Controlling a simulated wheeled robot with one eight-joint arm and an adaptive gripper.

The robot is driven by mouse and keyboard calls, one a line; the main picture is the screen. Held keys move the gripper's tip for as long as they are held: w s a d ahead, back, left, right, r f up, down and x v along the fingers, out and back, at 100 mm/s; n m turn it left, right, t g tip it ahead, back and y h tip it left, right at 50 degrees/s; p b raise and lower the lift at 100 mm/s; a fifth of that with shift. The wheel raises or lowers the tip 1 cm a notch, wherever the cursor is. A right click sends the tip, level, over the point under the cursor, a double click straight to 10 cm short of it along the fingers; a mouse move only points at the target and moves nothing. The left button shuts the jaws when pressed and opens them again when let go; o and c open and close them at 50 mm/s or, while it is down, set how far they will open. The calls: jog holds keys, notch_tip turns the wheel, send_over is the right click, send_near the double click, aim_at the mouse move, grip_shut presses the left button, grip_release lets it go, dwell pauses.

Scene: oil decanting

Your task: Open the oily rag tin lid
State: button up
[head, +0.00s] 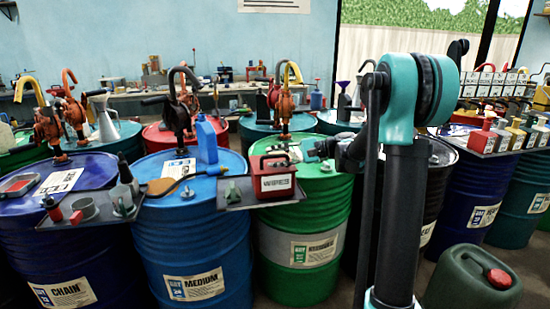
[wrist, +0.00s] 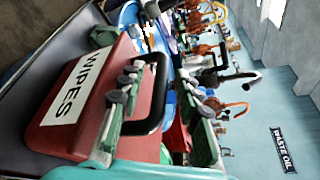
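A red box-shaped tin (head: 272,184) with a white label and a black handle on top stands on a dark tray at the centre of the head view. In the wrist view the tin (wrist: 58,125) shows sideways, and its label reads WIPES. Its lid looks closed, with the black loop handle (wrist: 160,95) standing up from it. My gripper (head: 314,150) is just right of the tin's top in the head view. In the wrist view its two fingers (wrist: 165,105) are spread, one on each side of the handle's outer bar in the picture. Contact cannot be told.
Hand pumps rise behind. A green can (head: 455,283) is at lower right.

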jog(key=shift+c, duration=0.2)
grip_shut()
jog(key=shift+a+r, duration=0.1)
